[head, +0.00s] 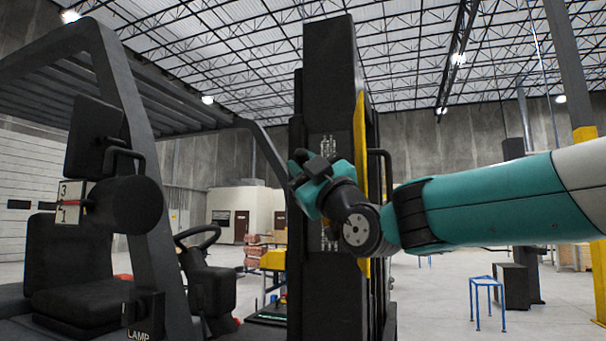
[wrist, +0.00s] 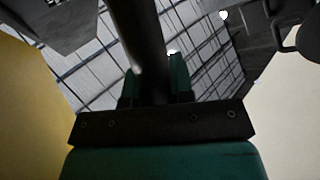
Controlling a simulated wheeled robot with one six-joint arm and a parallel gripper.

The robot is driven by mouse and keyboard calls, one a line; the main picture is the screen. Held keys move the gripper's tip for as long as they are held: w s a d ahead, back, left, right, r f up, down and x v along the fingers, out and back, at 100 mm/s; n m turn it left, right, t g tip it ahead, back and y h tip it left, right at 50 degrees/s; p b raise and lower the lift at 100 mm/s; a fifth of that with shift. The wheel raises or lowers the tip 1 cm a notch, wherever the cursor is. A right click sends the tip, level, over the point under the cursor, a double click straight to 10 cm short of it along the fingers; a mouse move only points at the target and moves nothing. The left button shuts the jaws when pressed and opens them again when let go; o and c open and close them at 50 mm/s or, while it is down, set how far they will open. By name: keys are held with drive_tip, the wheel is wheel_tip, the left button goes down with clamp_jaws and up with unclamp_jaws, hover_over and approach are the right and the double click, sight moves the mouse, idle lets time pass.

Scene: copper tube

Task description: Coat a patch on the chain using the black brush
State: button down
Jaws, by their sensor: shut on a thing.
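The chain (head: 328,146) shows as pale links on the face of the dark forklift mast (head: 330,70) in the head view. More links show lower down, and my gripper and wrist cover the part between. My gripper (head: 300,170) is in front of the mast at the chain's middle height. In the wrist view my gripper (wrist: 154,88) is shut on a dark round rod, which appears to be the handle of the black brush (wrist: 138,35). The bristles cannot be made out, and I cannot tell whether they touch the chain.
A yellow strip (head: 361,150) runs up the mast beside my wrist. The forklift's overhead guard (head: 135,120), seat (head: 75,270) and steering wheel (head: 197,237) are on the left.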

drive_tip(key=shift+r+p, duration=3.6)
drive_tip(key=shift+r, duration=5)
wheel_tip(320, 180, down, 21)
drive_tip(key=b, duration=2.3)
drive_tip(key=shift+w+b, duration=0.15)
drive_tip(key=shift+b, duration=0.2)
drive_tip(key=shift+r, duration=0.1)
drive_tip(key=s+a+b, duration=0.2)
drive_tip(key=s+b, duration=0.1)
drive_tip(key=s, duration=0.2)
drive_tip(key=shift+s, duration=0.35)
